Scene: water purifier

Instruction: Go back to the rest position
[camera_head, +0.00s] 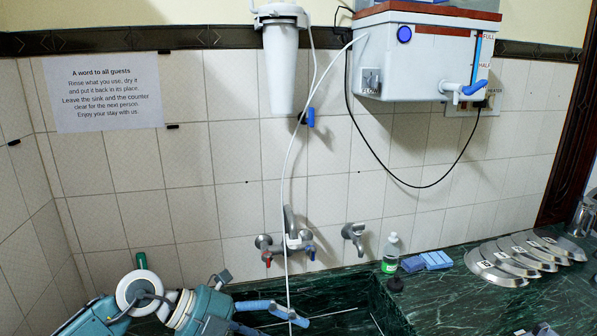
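My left arm (150,296) comes in at the lower left, a teal and white arm over the left end of the dark green counter. Its hand end reaches the front of the sink area, with blue parts (288,314) pointing right, close to the white hose. The fingertips are not clear enough to tell whether they are apart or hold anything.
Sink taps (287,245) stand on the tiled wall behind the arm. A white hose (287,180) hangs from the water tank (420,50). A bottle (391,254), blue sponges (427,261) and several metal plates (520,258) stand or lie at the right.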

